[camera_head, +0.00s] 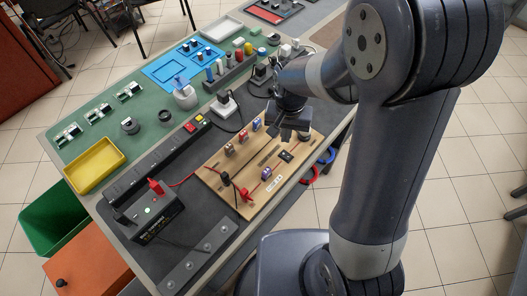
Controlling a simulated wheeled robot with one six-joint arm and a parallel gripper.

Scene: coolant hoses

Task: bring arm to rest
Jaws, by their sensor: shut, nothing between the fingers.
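My one arm rises at the right of the head view, bends at the top and reaches left over the bench. My gripper (291,138) hangs at its end, fingers down, over the far right part of a wooden board (217,178). The gripper looks shut and empty. Whether its fingertips touch the board cannot be told from this angle. Part of the board's far edge is hidden behind the gripper and wrist.
A black box (158,219) with a red lead stands at the bench's front left. Floor at right is mostly clear.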

